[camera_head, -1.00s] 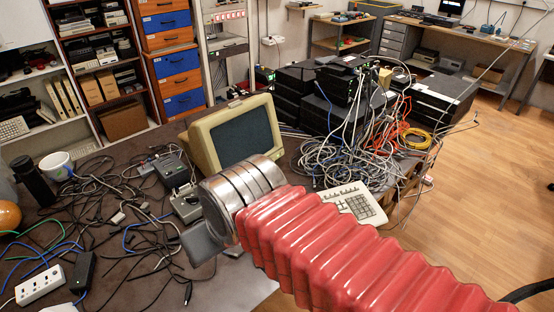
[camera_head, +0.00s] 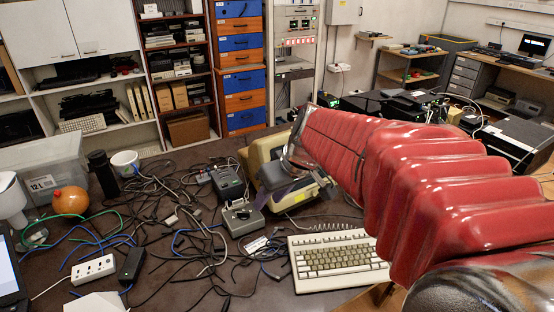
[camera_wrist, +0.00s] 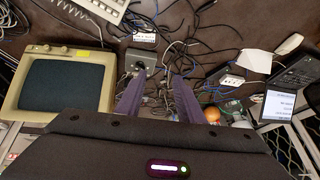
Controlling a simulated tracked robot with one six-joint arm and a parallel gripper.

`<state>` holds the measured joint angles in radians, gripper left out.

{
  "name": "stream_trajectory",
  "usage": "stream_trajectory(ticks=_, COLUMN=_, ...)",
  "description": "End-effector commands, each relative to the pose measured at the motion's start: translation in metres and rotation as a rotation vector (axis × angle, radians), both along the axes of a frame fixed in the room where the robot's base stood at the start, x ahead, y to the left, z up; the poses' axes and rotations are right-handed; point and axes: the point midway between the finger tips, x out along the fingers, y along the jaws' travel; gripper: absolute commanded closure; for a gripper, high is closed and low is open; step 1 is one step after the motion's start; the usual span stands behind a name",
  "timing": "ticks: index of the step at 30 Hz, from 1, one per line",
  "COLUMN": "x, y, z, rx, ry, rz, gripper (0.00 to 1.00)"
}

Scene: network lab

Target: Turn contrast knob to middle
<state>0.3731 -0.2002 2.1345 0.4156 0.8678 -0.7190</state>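The old beige monitor (camera_head: 262,150) stands on the dark table in the head view, mostly hidden behind my arm. The wrist view shows its front with a dark screen (camera_wrist: 62,86) and a yellow label on the casing.
A beige keyboard (camera_head: 338,262) lies in front of the monitor. Small grey devices (camera_head: 242,217) sit to the monitor's left. Tangled cables, a white power strip (camera_head: 93,269), an orange round object (camera_head: 70,201) and a white mug (camera_head: 125,163) cover the table's left side.

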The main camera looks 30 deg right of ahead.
Motion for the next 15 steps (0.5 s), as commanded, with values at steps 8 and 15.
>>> stream_trajectory(ticks=8, x=0.051, y=-0.071, z=-0.02, rx=0.029, ry=-0.048, rz=0.019, gripper=0.66)
stream_trajectory(ticks=15, x=0.083, y=-0.144, z=-0.045, rx=0.037, ry=-0.112, rz=0.027, gripper=0.66)
